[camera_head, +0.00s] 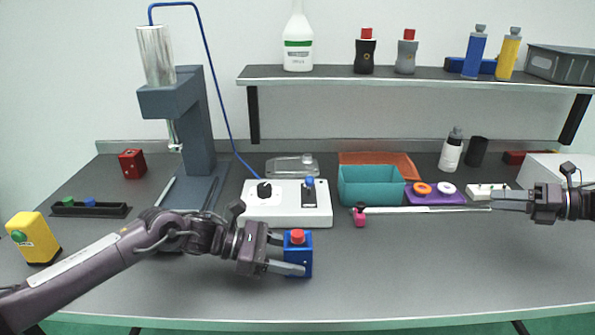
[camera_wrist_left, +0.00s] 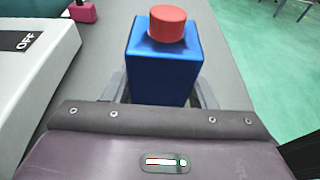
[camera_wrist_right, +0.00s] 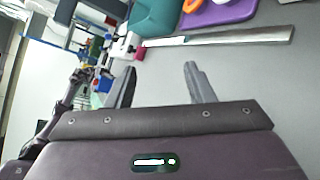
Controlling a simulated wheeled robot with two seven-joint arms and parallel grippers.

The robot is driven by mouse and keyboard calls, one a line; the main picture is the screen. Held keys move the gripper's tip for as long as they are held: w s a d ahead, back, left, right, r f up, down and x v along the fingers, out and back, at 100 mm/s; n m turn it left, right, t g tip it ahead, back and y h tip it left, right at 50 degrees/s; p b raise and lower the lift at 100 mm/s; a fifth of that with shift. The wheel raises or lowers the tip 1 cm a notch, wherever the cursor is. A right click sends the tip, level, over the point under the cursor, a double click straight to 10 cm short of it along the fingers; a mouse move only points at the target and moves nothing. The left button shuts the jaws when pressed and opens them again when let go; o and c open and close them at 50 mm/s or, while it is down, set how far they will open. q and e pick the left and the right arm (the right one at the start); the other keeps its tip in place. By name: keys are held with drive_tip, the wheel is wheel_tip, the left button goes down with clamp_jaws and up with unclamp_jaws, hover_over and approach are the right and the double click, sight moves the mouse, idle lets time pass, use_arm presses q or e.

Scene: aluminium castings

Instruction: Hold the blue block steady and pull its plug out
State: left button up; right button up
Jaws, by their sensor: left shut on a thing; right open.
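The blue block (camera_head: 300,262) stands upright on the grey table, in front of the white control box. Its red plug (camera_head: 297,237) sits in the top of the block. My left gripper (camera_head: 294,255) is shut on the block, with a finger on either side. The left wrist view also shows the block (camera_wrist_left: 163,72) with the red plug (camera_wrist_left: 168,22) on top. My right gripper (camera_head: 497,200) is open and empty at the right, well away from the block. In the right wrist view its fingers (camera_wrist_right: 160,85) are apart with nothing between them.
A white control box (camera_head: 258,214) stands behind the block. A metal ruler (camera_head: 425,209) and a pink block (camera_head: 360,219) lie to its right. A teal bin (camera_head: 370,186) and a purple holder (camera_head: 434,198) stand further back. The front right table is clear.

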drive_tip(key=w+a+r+n+g, duration=0.1)
drive_tip(key=w+a+g, duration=0.1)
drive_tip(key=a, duration=0.6)
drive_tip(key=w+a+r+n+g, duration=0.2)
drive_tip(key=a, duration=0.6)
drive_tip(key=n+g+h, duration=0.4)
drive_tip(key=h, duration=0.8)
approach(297, 232)
wheel_tip(297, 232, down, 9)
drive_tip(key=shift+a+r, duration=0.1)
drive_tip(key=shift+r, duration=0.1)
clamp_jaws()
